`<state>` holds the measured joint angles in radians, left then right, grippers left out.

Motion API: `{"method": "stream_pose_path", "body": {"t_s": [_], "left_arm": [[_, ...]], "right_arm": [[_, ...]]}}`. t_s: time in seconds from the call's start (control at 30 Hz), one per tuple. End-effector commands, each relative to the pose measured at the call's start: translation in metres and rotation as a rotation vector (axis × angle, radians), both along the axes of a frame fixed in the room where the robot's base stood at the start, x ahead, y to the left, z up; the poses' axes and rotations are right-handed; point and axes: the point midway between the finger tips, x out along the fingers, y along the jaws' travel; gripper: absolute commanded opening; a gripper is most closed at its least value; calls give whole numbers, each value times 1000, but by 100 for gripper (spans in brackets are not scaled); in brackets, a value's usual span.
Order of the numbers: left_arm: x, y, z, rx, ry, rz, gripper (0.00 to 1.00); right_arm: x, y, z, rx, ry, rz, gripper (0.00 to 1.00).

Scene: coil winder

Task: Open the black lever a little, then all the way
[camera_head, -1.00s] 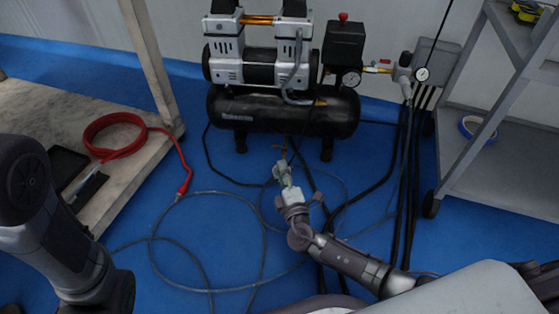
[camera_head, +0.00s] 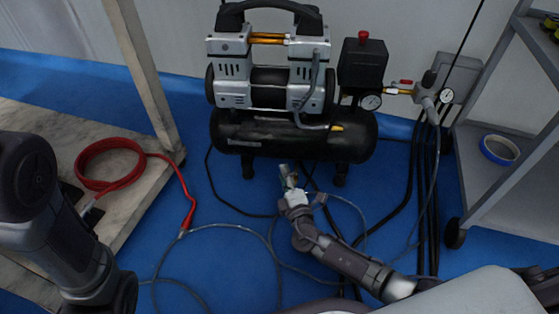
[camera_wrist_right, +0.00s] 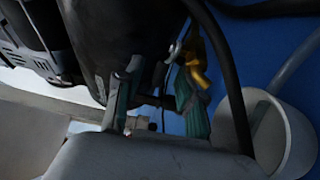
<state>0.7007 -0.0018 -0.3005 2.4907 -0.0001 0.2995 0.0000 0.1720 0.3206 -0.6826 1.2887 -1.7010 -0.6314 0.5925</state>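My right gripper (camera_head: 290,176) is low in front of the black compressor tank (camera_head: 270,140), close to its underside. In the right wrist view its two fingers (camera_wrist_right: 156,98) stand apart, a grey one at left and a greenish one at right. A small dark piece shows between them; I cannot tell whether it is the black lever or whether the fingers touch it. A brass-yellow fitting (camera_wrist_right: 197,62) hangs just beyond the right finger. The lever cannot be clearly made out in the head view.
A table (camera_head: 130,222) at the left holds a coiled red hose (camera_head: 85,172). Grey hoses and black cables lie on the blue floor around my right arm. A grey shelf cart (camera_head: 530,195) with a blue tape roll (camera_head: 499,150) stands at the right. A white cylinder (camera_wrist_right: 285,135) is close by in the wrist view.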

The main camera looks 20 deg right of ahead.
Motion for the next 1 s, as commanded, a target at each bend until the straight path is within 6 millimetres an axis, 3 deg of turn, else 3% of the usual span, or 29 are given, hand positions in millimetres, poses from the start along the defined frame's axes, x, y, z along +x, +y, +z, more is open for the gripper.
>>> {"method": "stream_pose_path", "body": {"t_s": [0.37,0.6,0.83,1.0], "left_arm": [[-7,2,-1,-3,-13,-3,0],[-9,2,-1,-4,-17,-3,0],[-5,1,-1,-2,-11,-1,0],[-3,1,-1,1,-7,1,0]], "right_arm": [[1,0,0,1,0,1,39],[1,0,0,1,0,1,0],[1,-1,0,0,-1,10,0],[-1,-2,2,-9,-6,119,0]]}}
